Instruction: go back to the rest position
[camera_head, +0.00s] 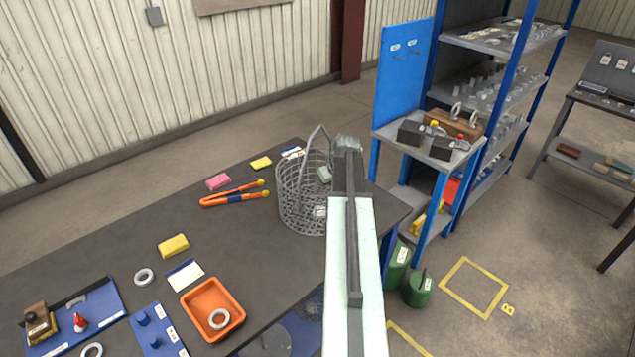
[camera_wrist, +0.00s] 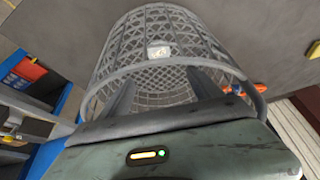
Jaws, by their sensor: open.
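My arm reaches from the bottom of the head view to the right of a grey wire basket (camera_head: 290,195). My gripper (camera_head: 347,145) is at the arm's far end, high beside the basket's rim and handle. In the wrist view the two fingers of my gripper (camera_wrist: 163,92) stand apart in front of the basket (camera_wrist: 150,25), with nothing between them. Whether the fingers touch the basket wire cannot be told. The basket stands upright on the dark table, with a pale tag on its side.
The dark table (camera_head: 120,240) carries orange-handled tongs (camera_head: 232,194), an orange tray (camera_head: 192,302) with a ring, yellow and pink blocks, and blue trays at the left. A blue-framed stand (camera_head: 425,155) and shelves are close on the right. Green canisters (camera_head: 418,288) stand on the floor.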

